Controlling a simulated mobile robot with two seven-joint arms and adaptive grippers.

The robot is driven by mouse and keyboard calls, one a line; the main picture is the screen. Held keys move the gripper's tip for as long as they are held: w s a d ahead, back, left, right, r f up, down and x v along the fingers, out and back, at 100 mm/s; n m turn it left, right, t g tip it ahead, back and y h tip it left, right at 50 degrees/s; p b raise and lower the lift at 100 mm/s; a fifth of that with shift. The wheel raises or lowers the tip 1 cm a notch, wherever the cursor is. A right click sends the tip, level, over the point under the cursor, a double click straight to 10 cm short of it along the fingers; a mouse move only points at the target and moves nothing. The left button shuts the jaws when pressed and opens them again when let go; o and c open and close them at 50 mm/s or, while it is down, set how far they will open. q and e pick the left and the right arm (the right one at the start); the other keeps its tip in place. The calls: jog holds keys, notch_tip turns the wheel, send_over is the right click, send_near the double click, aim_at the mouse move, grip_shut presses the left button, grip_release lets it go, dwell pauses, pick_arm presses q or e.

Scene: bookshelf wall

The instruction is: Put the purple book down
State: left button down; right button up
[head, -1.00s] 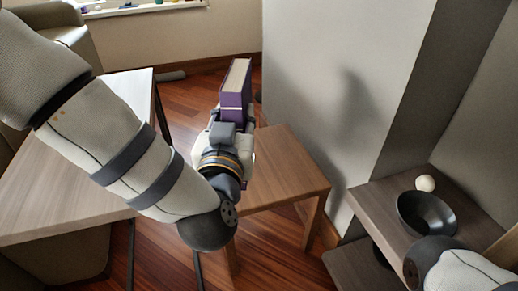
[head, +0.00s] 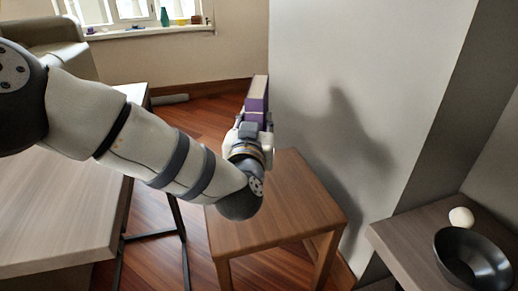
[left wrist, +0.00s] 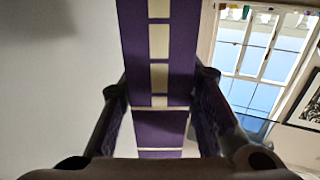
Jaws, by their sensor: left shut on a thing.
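The purple book (head: 257,98) has a purple cover and pale page edges. My left gripper (head: 252,122) is shut on it and holds it upright, above the far end of a small wooden side table (head: 285,208). In the left wrist view the book (left wrist: 158,75) stands between the two dark fingers of the gripper (left wrist: 160,120), one on each side. The book's lower end is hidden by the gripper in the head view, so its gap to the tabletop cannot be told. My right gripper is not in view.
A larger table (head: 60,215) stands at the left. At the right, a low shelf (head: 405,245) holds a dark bowl (head: 470,262) and a white ball (head: 461,217). A pale wall (head: 350,90) rises close behind the side table. The side table's visible top is clear.

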pick_arm(q)
jog(key=w+f+b, duration=0.1)
jog(key=f, duration=0.1)
jog(key=w+f+b, duration=0.1)
jog(key=f, duration=0.1)
jog(key=w+f+b, duration=0.1)
jog(key=f, duration=0.1)
jog(key=shift+w+d+f, duration=0.15)
jog(key=shift+d+f, duration=0.1)
jog(key=shift+f, duration=0.1)
jog(key=shift+r, duration=0.15)
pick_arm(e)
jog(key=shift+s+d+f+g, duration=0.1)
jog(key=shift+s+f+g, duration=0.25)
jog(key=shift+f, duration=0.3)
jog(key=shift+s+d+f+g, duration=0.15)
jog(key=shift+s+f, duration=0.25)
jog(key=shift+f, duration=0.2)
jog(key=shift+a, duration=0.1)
pick_arm(q)
jog(key=c, duration=1.2)
grip_release()
jog(key=shift+f, duration=0.25)
